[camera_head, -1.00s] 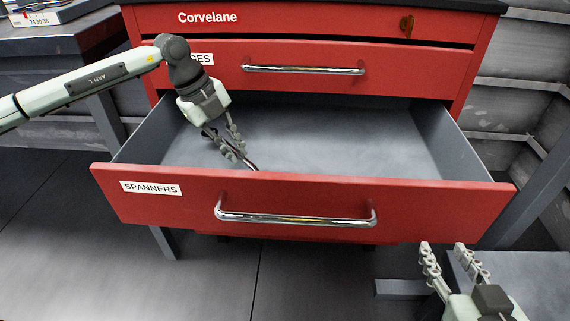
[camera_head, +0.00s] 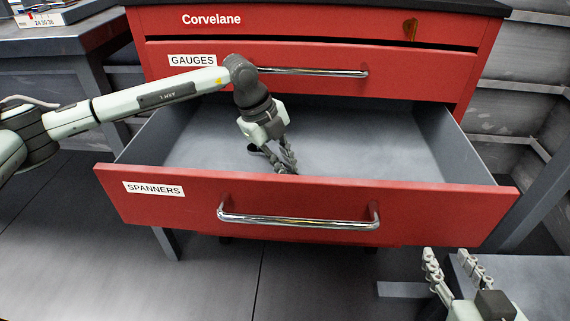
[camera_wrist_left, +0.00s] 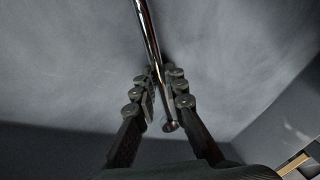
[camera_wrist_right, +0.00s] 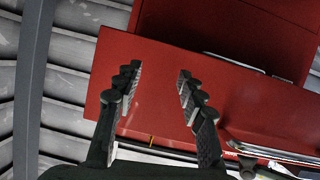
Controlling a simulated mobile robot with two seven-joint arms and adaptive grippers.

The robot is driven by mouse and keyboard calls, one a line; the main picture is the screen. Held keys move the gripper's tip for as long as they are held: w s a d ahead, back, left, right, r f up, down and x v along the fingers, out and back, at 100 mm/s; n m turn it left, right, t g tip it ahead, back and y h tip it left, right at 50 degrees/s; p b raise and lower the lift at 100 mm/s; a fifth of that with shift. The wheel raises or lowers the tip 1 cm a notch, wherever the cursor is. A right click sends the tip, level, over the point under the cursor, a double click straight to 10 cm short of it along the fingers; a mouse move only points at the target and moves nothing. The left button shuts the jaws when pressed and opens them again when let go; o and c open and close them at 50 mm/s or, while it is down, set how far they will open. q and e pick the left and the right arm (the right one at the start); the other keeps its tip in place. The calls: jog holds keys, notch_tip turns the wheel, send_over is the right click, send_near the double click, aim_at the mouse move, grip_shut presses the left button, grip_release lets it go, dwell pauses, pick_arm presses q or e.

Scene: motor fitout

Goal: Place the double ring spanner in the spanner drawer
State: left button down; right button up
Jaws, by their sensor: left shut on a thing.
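The red spanner drawer (camera_head: 420,208), labelled SPANNERS, is pulled open, and its grey floor (camera_head: 350,145) looks bare. My left gripper (camera_head: 287,168) reaches down inside the drawer, behind its front panel. In the left wrist view the left gripper (camera_wrist_left: 160,98) is shut on a shiny metal rod-like shank, the spanner (camera_wrist_left: 148,30), which runs up out of the picture. The spanner's far end is out of that view. In the head view the spanner is hidden by the fingers and drawer front.
A closed GAUGES drawer (camera_head: 400,88) with a chrome handle is directly above the open drawer. The spanner drawer's chrome handle (camera_head: 300,221) sticks out in front. A grey bench (camera_head: 60,45) stands at the left. The drawer's right half is free.

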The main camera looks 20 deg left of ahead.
pick_arm(q)
jog(key=c, duration=1.6)
grip_release()
pick_arm(e)
jog(key=shift+a+r, duration=0.1)
pick_arm(q)
jog(key=v, duration=1.2)
jog(key=shift+p, duration=0.4)
pick_arm(e)
jog(key=d+f, duration=0.1)
jog(key=s+d+f+g, duration=0.1)
jog(key=d+f+g+h, duration=0.1)
jog(key=shift+s+f, duration=0.35)
jog(key=shift+s, duration=0.05)
